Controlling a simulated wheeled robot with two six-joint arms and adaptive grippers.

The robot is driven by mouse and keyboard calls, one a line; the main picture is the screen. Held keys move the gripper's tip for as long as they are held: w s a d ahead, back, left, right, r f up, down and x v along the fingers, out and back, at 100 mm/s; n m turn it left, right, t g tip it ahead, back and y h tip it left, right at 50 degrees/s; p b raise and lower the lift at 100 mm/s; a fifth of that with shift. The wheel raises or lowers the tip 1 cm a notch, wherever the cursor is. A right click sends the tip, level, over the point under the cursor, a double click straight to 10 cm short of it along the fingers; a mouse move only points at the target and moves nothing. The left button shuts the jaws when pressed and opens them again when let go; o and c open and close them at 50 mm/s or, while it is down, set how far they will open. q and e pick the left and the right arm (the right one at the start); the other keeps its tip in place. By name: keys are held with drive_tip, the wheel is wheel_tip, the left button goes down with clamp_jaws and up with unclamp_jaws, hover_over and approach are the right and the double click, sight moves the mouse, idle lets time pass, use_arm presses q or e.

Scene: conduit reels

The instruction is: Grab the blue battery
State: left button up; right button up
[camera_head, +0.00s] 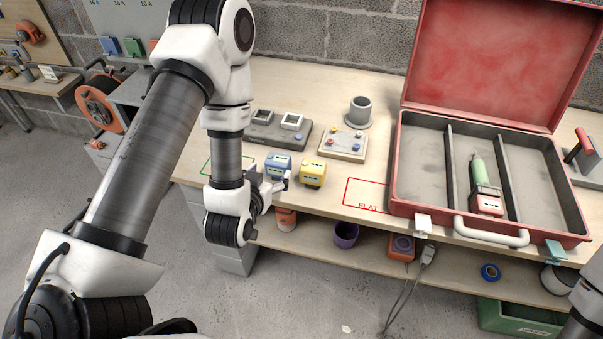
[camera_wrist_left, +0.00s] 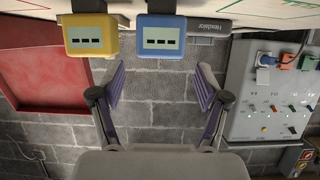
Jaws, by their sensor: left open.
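The blue battery (camera_head: 278,165) sits upright on the bench beside the yellow battery (camera_head: 313,173). The left wrist view is upside down and shows the blue battery (camera_wrist_left: 160,40) and, to its left, the yellow one (camera_wrist_left: 92,38), both with dark display marks on their faces. My left gripper (camera_head: 270,184) is just in front of the blue battery in the head view and hides part of it. In the left wrist view its fingers (camera_wrist_left: 160,82) are spread and empty, with the blue battery above the gap between them. My right gripper does not show.
An open red case (camera_head: 420,216) holds a green tool (camera_head: 477,172) with a red-and-white pack. Behind the batteries are a dark charger (camera_head: 262,134), a button panel (camera_head: 342,144) and a grey cup (camera_head: 360,112). A red-outlined "FLAT" area (camera_head: 365,193) is bare.

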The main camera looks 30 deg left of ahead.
sight(279, 160)
use_arm(q)
drive_tip(key=shift+w+a+f, duration=0.25)
drive_tip(key=shift+w+a, duration=0.1)
drive_tip(key=shift+w, duration=0.15)
drive_tip(key=shift+w+a+f, duration=0.2)
drive_tip(key=shift+w+a, duration=0.15)
drive_tip(key=shift+w, duration=0.1)
drive_tip(key=w, duration=0.3)
drive_tip(key=w+p, duration=0.1)
drive_tip(key=shift+w+d+f, duration=0.1)
drive_tip(key=shift+w+f, duration=0.05)
drive_tip(key=shift+f, duration=0.15)
drive_tip(key=shift+w+a+f, duration=0.25)
drive_tip(key=shift+a+f, duration=0.05)
drive_tip(key=shift+f, duration=0.05)
drive_tip(key=c, duration=1.1)
